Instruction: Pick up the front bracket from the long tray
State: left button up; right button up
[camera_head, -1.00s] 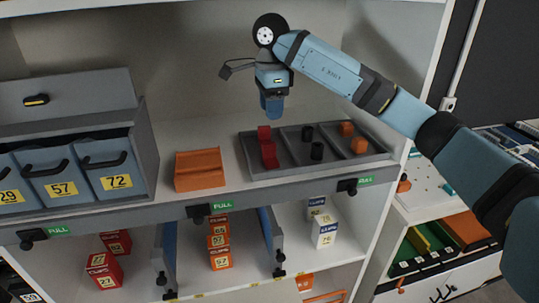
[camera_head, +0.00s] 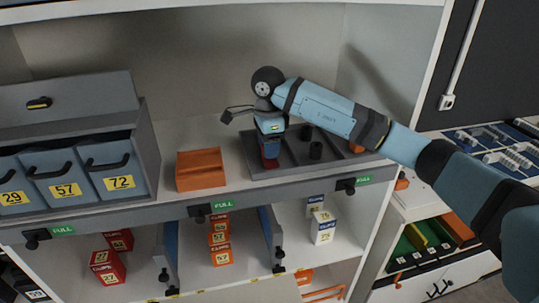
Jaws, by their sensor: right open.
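The long grey tray (camera_head: 291,151) lies on the shelf, with dividers across it. My right gripper (camera_head: 271,157) is open and points down over its left compartment. The front red bracket (camera_head: 270,166) shows only as a low red patch just below the fingertips. I cannot tell whether the fingers are around it or just above it. The rear red bracket is mostly hidden behind the gripper. Black pieces (camera_head: 315,150) stand in the middle compartment. An orange piece (camera_head: 356,147) in the right compartment is partly covered by my arm. My left gripper is not in view.
An orange block (camera_head: 200,169) stands left of the tray, beside a grey cabinet with blue numbered bins (camera_head: 62,187). The shelf's front edge (camera_head: 225,207) carries green FULL labels and dark knobs. Boxes stand on the shelf below. Between block and tray is a narrow free gap.

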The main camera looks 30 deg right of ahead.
grip_shut()
